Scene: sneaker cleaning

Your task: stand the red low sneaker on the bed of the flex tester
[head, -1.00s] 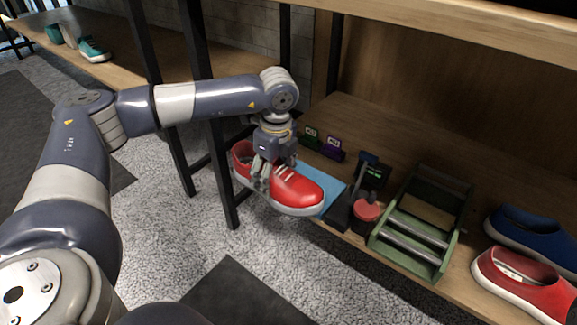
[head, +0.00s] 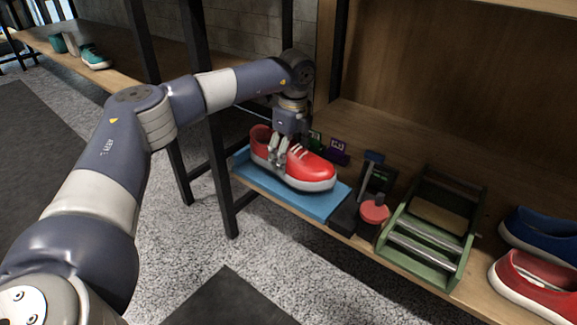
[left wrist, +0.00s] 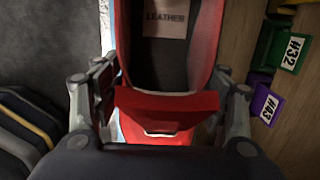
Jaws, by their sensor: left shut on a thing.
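The red sneaker (head: 308,168) with white laces and a pale sole is over the blue mat (head: 322,206), its toe pointing right. I cannot tell whether its sole touches the mat. My left gripper (head: 277,158) is shut on its upper from above. In the left wrist view, the fingers flank the red sneaker (left wrist: 168,102), and its insole label reads "LEATHER". A green frame (head: 432,262) with metal bars and a brown bed (head: 440,218), seemingly the flex tester, stands right of the mat. Its bed is empty. My right gripper is out of view.
A black device (head: 345,215) and a red round pad (head: 374,212) stand between mat and green frame. Green and purple tags (head: 338,153) stand behind the sneaker. Blue (head: 540,232) and red (head: 530,285) shoes lie far right. A dark post (head: 213,150) rises left of the mat.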

